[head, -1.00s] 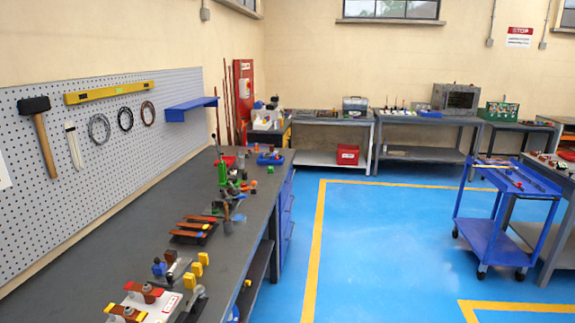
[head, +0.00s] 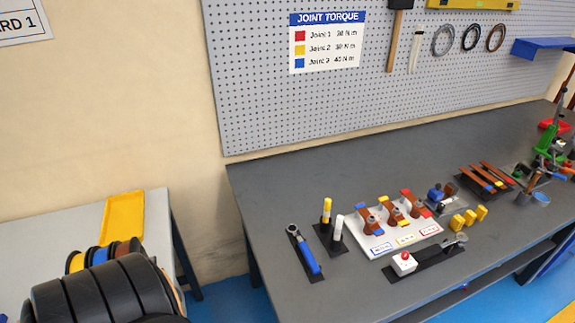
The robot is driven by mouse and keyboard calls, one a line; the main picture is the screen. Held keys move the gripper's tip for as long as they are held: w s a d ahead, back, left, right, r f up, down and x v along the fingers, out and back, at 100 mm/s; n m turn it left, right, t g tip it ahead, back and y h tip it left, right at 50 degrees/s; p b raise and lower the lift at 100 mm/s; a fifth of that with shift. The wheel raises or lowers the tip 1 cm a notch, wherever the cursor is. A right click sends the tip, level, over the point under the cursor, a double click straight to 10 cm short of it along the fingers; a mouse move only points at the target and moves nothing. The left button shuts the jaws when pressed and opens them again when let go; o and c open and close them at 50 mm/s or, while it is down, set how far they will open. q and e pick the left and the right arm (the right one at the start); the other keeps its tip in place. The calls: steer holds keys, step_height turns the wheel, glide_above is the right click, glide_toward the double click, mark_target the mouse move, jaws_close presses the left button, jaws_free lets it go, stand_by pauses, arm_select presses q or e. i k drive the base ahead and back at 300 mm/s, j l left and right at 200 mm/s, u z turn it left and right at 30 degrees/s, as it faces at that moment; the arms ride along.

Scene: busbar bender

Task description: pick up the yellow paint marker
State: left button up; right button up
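The yellow paint marker (head: 326,211) stands upright on a small black base plate (head: 322,243) near the left end of the grey workbench. A white marker-like stick (head: 338,228) stands close beside it, to the right and nearer. Neither of my grippers shows in the head view.
A blue-handled tool (head: 305,252) lies left of the markers, and a white board with coloured terminals (head: 385,241) lies right. A red-button box (head: 404,263) is in front. Dark rolls (head: 95,293) and a yellow tray (head: 123,217) are at lower left.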

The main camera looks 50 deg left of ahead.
mark_target(328, 202)
steer(key=u, duration=1.1)
